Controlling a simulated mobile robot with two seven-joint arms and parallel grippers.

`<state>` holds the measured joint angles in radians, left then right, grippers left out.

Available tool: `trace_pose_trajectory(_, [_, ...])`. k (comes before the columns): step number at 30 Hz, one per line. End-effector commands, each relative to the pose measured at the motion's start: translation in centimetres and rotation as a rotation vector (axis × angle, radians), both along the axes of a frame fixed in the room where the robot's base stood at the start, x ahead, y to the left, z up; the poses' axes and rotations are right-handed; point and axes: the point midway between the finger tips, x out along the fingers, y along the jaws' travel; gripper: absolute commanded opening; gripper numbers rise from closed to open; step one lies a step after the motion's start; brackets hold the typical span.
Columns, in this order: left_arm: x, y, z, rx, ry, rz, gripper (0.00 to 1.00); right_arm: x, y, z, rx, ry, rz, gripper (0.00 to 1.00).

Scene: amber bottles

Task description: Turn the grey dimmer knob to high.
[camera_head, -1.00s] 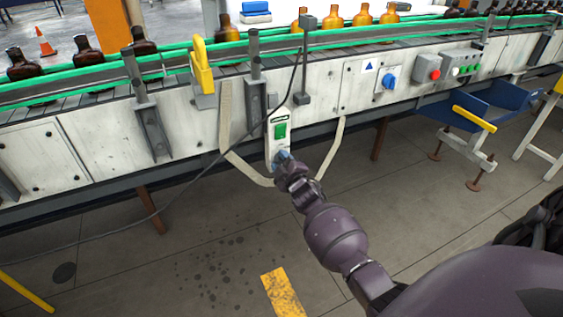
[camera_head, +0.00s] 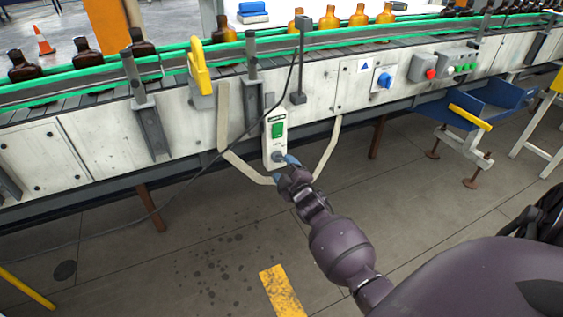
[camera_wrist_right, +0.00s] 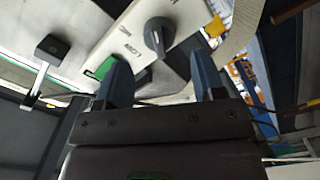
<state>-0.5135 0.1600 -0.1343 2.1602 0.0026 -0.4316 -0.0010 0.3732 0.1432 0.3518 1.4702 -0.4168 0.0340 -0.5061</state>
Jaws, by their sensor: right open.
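The grey dimmer knob (camera_head: 278,156) is on the lower part of a pale control box (camera_head: 268,150), below a green switch (camera_head: 278,130). In the right wrist view the knob (camera_wrist_right: 156,36) shows clearly, with its narrow grip slanting down the picture. Small lettering is printed beside it, too small to read surely. My right gripper (camera_head: 284,170) is just below and right of the knob. Its blue fingers (camera_wrist_right: 163,75) are spread apart and empty, and the knob lies beyond the gap, apart from them. My left gripper is not in view.
The box hangs on the conveyor's side (camera_head: 190,125), with a dark cable (camera_head: 225,145) and beige straps (camera_head: 328,148) around it. Amber bottles (camera_head: 329,20) stand above. The floor in front is clear.

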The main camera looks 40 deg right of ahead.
Motion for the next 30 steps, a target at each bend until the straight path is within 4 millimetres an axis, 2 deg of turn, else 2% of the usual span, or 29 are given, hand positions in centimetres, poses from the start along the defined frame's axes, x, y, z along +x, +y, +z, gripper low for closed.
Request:
trace_pose_trajectory(6, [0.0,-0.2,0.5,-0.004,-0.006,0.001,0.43,-3.5,0.9,0.3,0.001,-0.003,-0.001,0.63])
trace_pose_trajectory(12, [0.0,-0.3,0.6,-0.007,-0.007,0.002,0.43,-5.5,1.3,0.1,0.001,-0.001,-0.001,0.63])
trace_pose_trajectory(30, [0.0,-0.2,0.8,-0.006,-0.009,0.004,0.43,-6.0,1.4,0.0,0.000,0.000,-0.001,0.63])
